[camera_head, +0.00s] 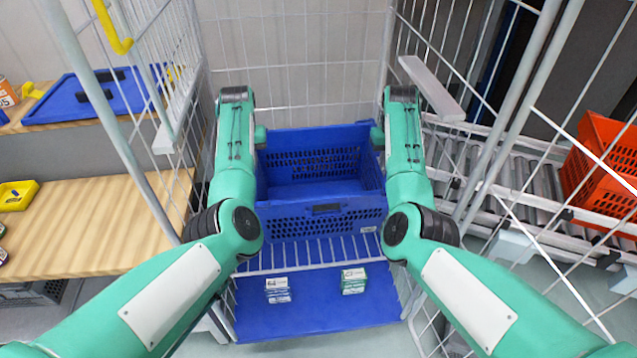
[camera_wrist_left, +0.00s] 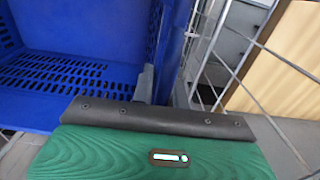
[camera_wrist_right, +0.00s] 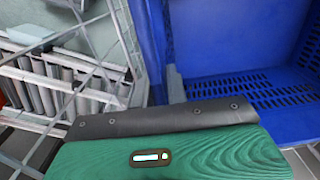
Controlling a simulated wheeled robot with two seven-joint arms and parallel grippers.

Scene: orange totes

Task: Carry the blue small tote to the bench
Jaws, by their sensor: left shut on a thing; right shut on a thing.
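The blue small tote (camera_head: 320,221) is empty and sits between my two arms inside a wire cage trolley, at the level of a wire shelf. My left gripper (camera_head: 261,137) is shut on its left wall; in the left wrist view a grey finger (camera_wrist_left: 146,85) lies against the blue wall (camera_wrist_left: 60,92). My right gripper (camera_head: 377,137) is shut on its right wall; the right wrist view shows a finger (camera_wrist_right: 175,85) at the blue wall (camera_wrist_right: 240,90). Whether the tote rests on the shelf or hangs just above it cannot be told. A wooden bench (camera_head: 85,225) stands at the left.
The cage's mesh sides (camera_head: 180,75) stand close outside both arms. Small boxes (camera_head: 353,281) and (camera_head: 278,290) lie on the blue lower deck (camera_head: 315,319). A yellow bin (camera_head: 18,195) is on the bench. A roller conveyor (camera_head: 500,175) with an orange tote (camera_head: 600,165) is at right.

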